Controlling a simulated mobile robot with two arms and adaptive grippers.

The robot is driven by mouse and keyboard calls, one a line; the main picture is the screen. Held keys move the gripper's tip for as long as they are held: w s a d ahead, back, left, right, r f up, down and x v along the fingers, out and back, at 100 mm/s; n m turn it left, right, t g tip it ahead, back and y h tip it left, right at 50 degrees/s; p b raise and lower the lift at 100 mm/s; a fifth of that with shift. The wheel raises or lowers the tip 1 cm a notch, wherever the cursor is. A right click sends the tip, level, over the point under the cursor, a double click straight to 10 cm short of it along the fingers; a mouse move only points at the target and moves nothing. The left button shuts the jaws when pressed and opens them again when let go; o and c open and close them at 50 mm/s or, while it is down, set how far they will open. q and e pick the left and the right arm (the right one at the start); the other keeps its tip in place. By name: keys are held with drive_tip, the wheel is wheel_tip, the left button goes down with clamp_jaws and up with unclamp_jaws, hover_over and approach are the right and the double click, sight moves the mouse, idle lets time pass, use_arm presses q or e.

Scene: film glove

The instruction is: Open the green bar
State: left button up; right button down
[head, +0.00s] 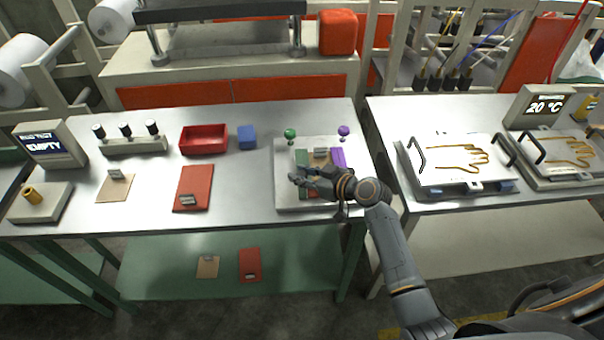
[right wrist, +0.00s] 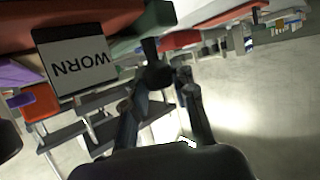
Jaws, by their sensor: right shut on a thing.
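The green bar (head: 302,158) lies along the left part of a pale fixture board (head: 284,172) on the left table. A purple bar (head: 338,157) lies on its right side. In the right wrist view the end of the green bar (right wrist: 157,17) shows at the top, with a dark handle (right wrist: 150,48) standing out from it. My right gripper (head: 297,180) is over the board's front left part. In the right wrist view its fingers (right wrist: 172,82) are closed around the dark handle's end; the exact contact is partly hidden. My left gripper is out of view.
A plate marked WORN (right wrist: 75,60) is close to the fingers. Green (head: 290,133) and purple (head: 343,131) knobs stand at the board's back. A red tray (head: 204,139), blue block (head: 247,137) and red pad (head: 193,188) are to the left. The front table strip is clear.

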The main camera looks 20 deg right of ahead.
drive_tip(key=shift+w+a, duration=0.2)
drive_tip(key=shift+a, duration=0.6)
drive_tip(key=shift+w+a, duration=0.15)
drive_tip(key=shift+a, duration=0.65)
drive_tip(key=shift+w+a, duration=0.2)
drive_tip(key=shift+a, duration=0.6)
drive_tip(key=c, duration=1.1)
unclamp_jaws()
drive_tip(key=shift+d, duration=0.1)
drive_tip(key=shift+o, duration=0.2)
drive_tip(key=shift+s+d, duration=0.15)
drive_tip(key=shift+s, duration=0.05)
drive_tip(key=v, duration=1.1)
drive_tip(key=shift+s, duration=0.25)
drive_tip(key=shift+r, duration=0.1)
